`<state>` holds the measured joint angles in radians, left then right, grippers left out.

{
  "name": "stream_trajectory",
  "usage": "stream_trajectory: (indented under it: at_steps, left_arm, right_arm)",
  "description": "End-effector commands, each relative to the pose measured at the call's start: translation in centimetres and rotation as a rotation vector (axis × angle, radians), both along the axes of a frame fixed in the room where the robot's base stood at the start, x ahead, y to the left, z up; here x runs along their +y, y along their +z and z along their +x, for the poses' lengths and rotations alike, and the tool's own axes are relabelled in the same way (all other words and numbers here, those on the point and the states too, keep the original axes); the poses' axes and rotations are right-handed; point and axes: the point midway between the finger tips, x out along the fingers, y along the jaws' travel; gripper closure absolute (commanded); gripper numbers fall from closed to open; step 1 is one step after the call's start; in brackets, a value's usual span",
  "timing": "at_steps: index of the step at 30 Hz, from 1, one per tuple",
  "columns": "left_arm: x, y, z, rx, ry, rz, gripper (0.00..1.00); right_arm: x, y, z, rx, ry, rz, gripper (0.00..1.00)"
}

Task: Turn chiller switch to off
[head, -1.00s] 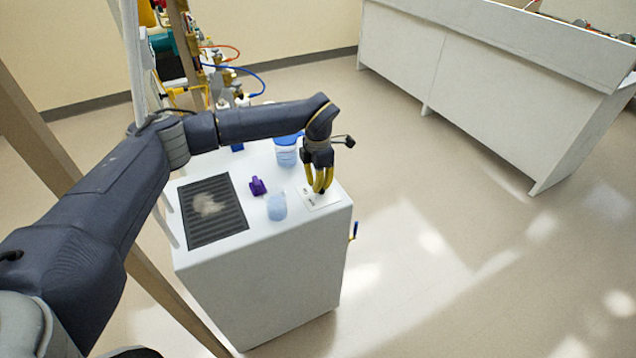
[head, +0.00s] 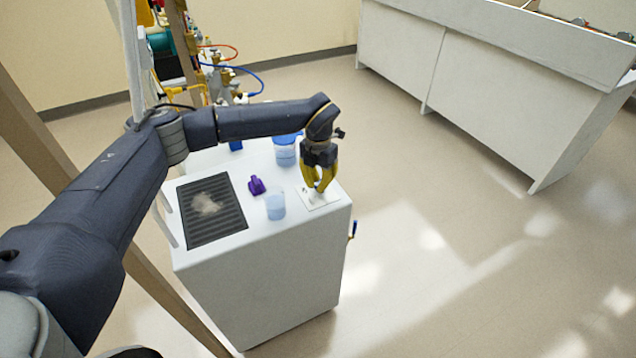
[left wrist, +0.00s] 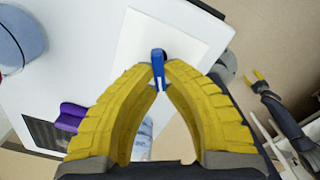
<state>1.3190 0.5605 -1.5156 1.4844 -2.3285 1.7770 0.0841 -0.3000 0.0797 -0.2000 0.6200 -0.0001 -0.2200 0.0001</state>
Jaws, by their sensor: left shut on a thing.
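The chiller switch (left wrist: 158,58) is a small blue lever on a white plate (left wrist: 190,35), seen in the left wrist view. In the head view the plate (head: 314,203) lies at the right end of the white cabinet top; the switch is hidden there by the fingers. My left gripper (head: 320,187) points down over this plate. In the left wrist view its yellow fingertips (left wrist: 161,68) are closed on the lever from both sides. My right gripper (left wrist: 259,77) shows small at the right of that view, fingers apart and empty.
On the white cabinet (head: 262,290) stand a beaker (head: 275,207), a purple object (head: 257,185), a blue-lidded container (head: 285,152) and a dark ribbed mat (head: 211,210). Open floor lies to the right.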

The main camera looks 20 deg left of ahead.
Motion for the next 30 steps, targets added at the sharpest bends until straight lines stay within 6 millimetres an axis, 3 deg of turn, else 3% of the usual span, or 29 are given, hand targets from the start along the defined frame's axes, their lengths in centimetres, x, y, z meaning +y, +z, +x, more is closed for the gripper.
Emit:
stream_trajectory:
  at_steps: [15,16,21,30]
  left_arm:
    - [-0.03,-0.05,-0.02,0.000,0.021,0.000,1.00]
    - [-0.03,-0.05,-0.02,0.000,0.021,0.000,0.87]
    - [-0.03,-0.04,-0.02,0.000,0.021,0.000,0.67]
    - [-0.03,0.22,0.02,-0.001,0.020,0.000,0.67]
  right_arm:
    - [0.00,0.00,-0.01,0.000,0.000,0.000,0.56]
    - [0.00,0.00,-0.01,0.000,0.000,0.000,0.56]
    - [-0.01,0.00,-0.02,0.000,0.000,0.000,0.56]
    - [-0.26,0.00,-0.02,0.000,0.001,-0.002,0.56]
